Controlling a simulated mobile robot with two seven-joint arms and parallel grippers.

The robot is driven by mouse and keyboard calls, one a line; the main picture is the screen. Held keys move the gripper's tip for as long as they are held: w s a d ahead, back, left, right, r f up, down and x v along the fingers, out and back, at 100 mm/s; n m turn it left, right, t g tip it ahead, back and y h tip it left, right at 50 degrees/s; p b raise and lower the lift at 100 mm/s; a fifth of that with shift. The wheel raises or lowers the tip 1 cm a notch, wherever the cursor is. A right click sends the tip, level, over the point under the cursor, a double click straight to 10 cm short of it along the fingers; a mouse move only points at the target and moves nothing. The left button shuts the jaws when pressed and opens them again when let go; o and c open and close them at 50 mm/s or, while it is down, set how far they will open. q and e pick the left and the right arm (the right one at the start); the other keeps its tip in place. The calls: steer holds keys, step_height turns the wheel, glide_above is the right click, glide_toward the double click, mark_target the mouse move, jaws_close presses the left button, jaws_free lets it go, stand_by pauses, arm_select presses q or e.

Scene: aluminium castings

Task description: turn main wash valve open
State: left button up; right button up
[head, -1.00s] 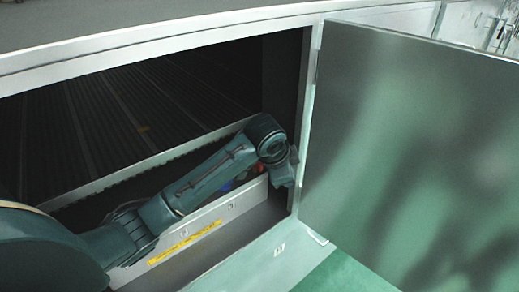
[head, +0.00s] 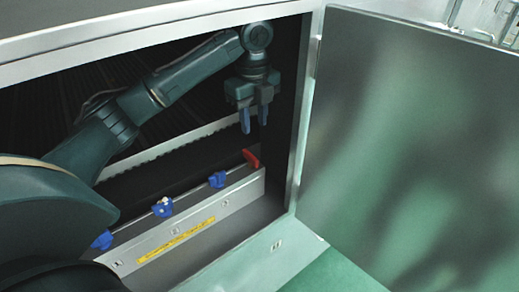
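A red valve handle (head: 251,158) stands at the right end of a pipe behind a low metal panel inside the cabinet. Which valve is the main wash valve is not labelled legibly; the red one differs from several blue ones. My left gripper (head: 254,121) hangs above the red handle, fingers pointing down. Its fingers are apart with nothing between them, and it is not touching the handle. My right gripper is out of view.
Blue valve handles (head: 217,180) line the same pipe to the left. The metal panel (head: 230,203) bears a yellow label strip (head: 177,241). A cabinet door (head: 410,150) stands open on the right. The cabinet's right frame post (head: 306,110) is close to my gripper.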

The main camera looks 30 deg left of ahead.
mark_target(251, 155)
arm_select(q)
steer(key=f, duration=1)
steer(key=shift+s+a+f, duration=0.15)
steer(key=shift+a+f, duration=0.05)
steer(key=shift+a, duration=0.2)
steer(key=shift+c, duration=0.2)
jaws_close()
